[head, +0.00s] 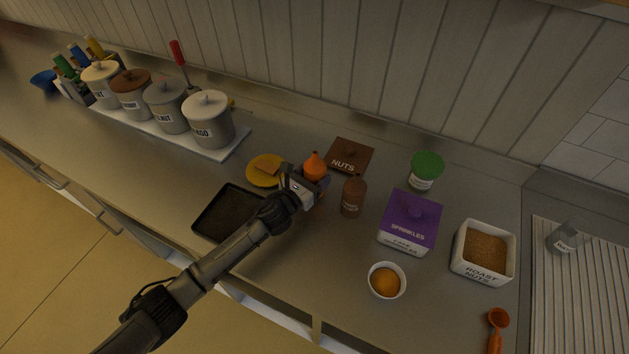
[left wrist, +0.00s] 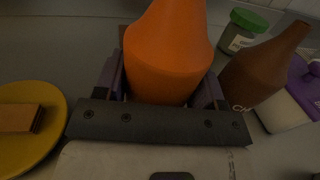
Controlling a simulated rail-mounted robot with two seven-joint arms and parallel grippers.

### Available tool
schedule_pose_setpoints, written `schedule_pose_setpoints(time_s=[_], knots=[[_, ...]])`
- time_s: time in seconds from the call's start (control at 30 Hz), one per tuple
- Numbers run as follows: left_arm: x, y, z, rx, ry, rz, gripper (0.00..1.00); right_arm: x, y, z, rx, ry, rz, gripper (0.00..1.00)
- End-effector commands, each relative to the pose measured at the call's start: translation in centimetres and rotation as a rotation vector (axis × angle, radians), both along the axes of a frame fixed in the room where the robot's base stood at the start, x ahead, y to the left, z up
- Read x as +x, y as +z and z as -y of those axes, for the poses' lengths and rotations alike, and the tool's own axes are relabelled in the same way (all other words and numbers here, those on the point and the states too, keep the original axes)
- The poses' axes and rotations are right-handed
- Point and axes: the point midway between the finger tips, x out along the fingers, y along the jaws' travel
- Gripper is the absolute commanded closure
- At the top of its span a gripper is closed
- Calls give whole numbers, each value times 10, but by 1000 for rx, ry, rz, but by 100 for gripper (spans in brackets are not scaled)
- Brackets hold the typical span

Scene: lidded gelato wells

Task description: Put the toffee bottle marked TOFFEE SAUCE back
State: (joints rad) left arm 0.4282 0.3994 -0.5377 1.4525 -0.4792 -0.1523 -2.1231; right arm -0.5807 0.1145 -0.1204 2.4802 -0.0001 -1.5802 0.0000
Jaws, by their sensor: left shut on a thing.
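An orange bottle (head: 315,166) with a pointed top is between the fingers of my left gripper (head: 306,186). It also fills the middle of the left wrist view (left wrist: 168,55), where both fingers of my left gripper (left wrist: 165,95) sit against its sides. No label on this bottle shows, so I cannot read TOFFEE SAUCE. The bottle looks upright; whether its base touches the counter is hidden. A brown bottle (head: 353,197) stands just right of it, with a label too small to read; it also shows in the left wrist view (left wrist: 262,68). My right gripper is not in view.
A yellow plate (head: 259,177) with a brown block and a black tray (head: 230,212) lie left of the gripper. Behind is a brown NUTS box (head: 350,155). Right are a purple SPRINKLES box (head: 409,222), green-lidded tub (head: 426,166), bowl (head: 387,280) and ROAST NUTS bin (head: 484,252).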

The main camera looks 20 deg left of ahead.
Motion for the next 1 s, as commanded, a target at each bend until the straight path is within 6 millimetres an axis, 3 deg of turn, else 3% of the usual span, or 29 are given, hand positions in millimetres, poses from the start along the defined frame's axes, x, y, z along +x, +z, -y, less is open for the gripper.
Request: schedule_pose_setpoints(time_s=[0.13, 0.57, 0.6, 0.83, 1.0], knots=[[0, -20, 1, -3, 0, -1, 60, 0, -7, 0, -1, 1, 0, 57], [0, -25, 0, 0, 0, 1, 60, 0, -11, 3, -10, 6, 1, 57], [0, -25, 0, 1, 0, 1, 34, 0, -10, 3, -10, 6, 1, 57], [0, -24, 0, 0, 0, 1, 12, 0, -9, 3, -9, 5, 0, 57], [0, -24, 0, 0, 0, 1, 11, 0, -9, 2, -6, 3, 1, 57]])
